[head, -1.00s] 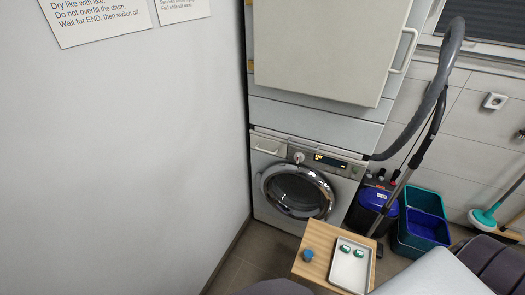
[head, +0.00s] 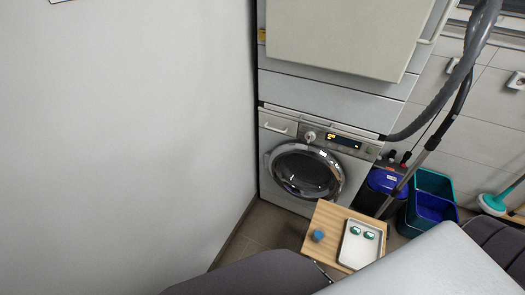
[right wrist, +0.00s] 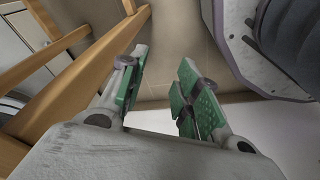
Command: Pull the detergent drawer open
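The detergent drawer (head: 278,125) is at the upper left of the washing machine's front in the head view, with a light handle on it. It looks shut. The washing machine (head: 268,187) stands in the corner under the dryer, with its round door (head: 305,174) shut. My right gripper (right wrist: 165,80) shows in the right wrist view with its green-padded fingers apart and nothing between them. It is away from the drawer, beside wooden furniture legs. My left gripper is not in view; only a dark part of my arm shows at the bottom of the head view.
A small wooden table (head: 326,214) with a blue knob-like object (head: 318,236) and a white tray (head: 346,250) stands before the machine. A vacuum hose (head: 464,72) and buckets (head: 434,184) are at the right. A bare wall (head: 130,140) is at the left.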

